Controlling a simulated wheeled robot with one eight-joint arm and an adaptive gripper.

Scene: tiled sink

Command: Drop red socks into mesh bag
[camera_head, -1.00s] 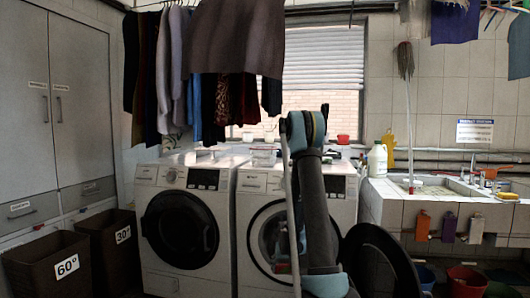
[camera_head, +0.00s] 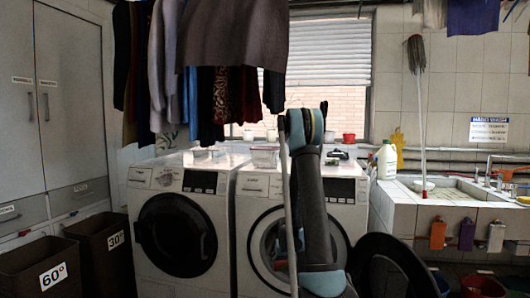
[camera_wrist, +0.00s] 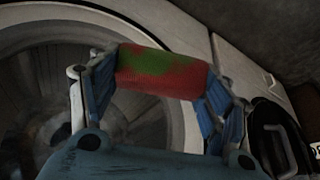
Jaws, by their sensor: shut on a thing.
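A red, rounded roll with green patches (camera_wrist: 160,72), which looks like the red socks, is held crosswise between the blue fingers of my gripper (camera_wrist: 160,80) in the wrist view. My gripper is shut on it, in front of a washer's round door opening (camera_wrist: 30,45). In the head view my arm stands before the right washer (camera_head: 345,225) and hides part of its door; the gripper is mostly hidden there. I cannot make out a mesh bag in either view.
The left washer (camera_head: 175,232) has a shut dark door. Brown bins marked 60° (camera_head: 30,270) and 30° (camera_head: 102,250) stand at left. Clothes (camera_head: 230,45) hang above. A tiled sink (camera_head: 450,212) and several buckets are at right. The washer tops hold small containers.

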